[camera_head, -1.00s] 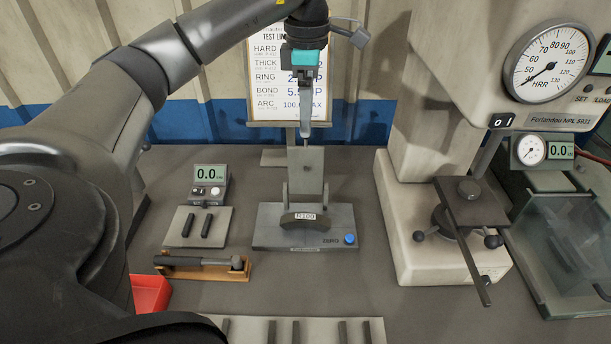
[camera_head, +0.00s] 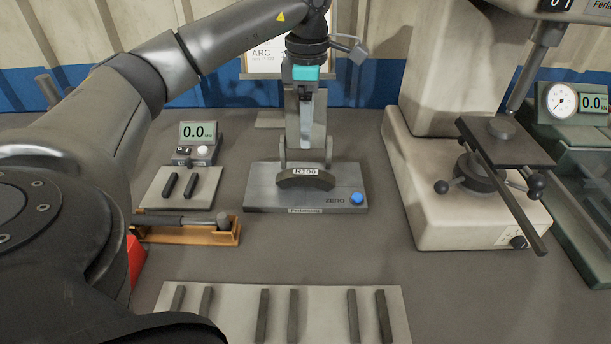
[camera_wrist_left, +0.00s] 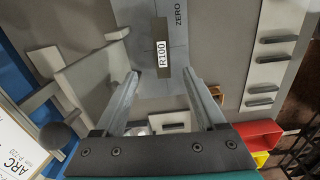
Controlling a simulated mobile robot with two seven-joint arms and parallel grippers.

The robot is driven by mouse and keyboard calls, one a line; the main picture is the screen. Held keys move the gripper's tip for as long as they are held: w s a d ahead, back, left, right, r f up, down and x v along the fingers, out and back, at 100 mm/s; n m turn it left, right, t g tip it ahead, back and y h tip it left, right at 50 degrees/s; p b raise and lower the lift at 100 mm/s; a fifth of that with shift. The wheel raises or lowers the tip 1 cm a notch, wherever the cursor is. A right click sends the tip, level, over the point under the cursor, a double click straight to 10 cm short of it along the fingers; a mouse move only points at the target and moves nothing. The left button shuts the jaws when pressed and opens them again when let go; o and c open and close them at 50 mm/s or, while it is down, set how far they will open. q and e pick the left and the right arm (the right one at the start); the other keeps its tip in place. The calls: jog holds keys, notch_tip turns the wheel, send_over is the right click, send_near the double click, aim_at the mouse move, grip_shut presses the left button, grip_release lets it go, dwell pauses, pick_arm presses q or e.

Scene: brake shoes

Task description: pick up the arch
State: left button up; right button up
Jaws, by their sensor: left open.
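The arch (camera_head: 306,180) is a dark curved piece at the front of a grey gauge base (camera_head: 262,197), near a white "R100" label. In the left wrist view the label (camera_wrist_left: 162,47) shows beyond the fingers, but the arch's outline is hard to make out there. My left gripper (camera_head: 305,98) points down above and behind the arch, in front of the gauge's upright. In the left wrist view its two fingers (camera_wrist_left: 160,74) are apart with nothing between them. My right gripper is in neither view.
A tester with a dark plate (camera_head: 510,145) stands on the right. On the left are a small display unit (camera_head: 197,140) and a hammer in a wooden holder (camera_head: 185,232). A pale board (camera_head: 330,312) with several dark bars lies in front. Bare bench separates it from the gauge.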

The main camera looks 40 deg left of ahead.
aim_at(306, 172)
pick_arm(q)
notch_tip(306, 172, down, 2)
jog(key=shift+f, duration=0.25)
notch_tip(306, 172, down, 3)
jog(key=shift+f+b, duration=0.1)
jog(key=shift+b, duration=0.6)
jog(key=shift+s+f+b, duration=0.15)
jog(key=shift+f+b, duration=0.25)
jog(key=shift+f, duration=0.55)
jog(key=shift+s+f+b, duration=0.1)
jog(key=shift+f+b, duration=0.25)
jog(key=shift+f, duration=0.6)
jog(key=shift+f+b, duration=0.4)
jog(key=shift+f, duration=0.85)
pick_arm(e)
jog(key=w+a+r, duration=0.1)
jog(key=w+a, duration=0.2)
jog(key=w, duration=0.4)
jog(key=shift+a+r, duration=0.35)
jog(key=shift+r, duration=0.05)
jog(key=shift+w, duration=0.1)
pick_arm(q)
grip_shut()
jog(key=shift+r, duration=0.1)
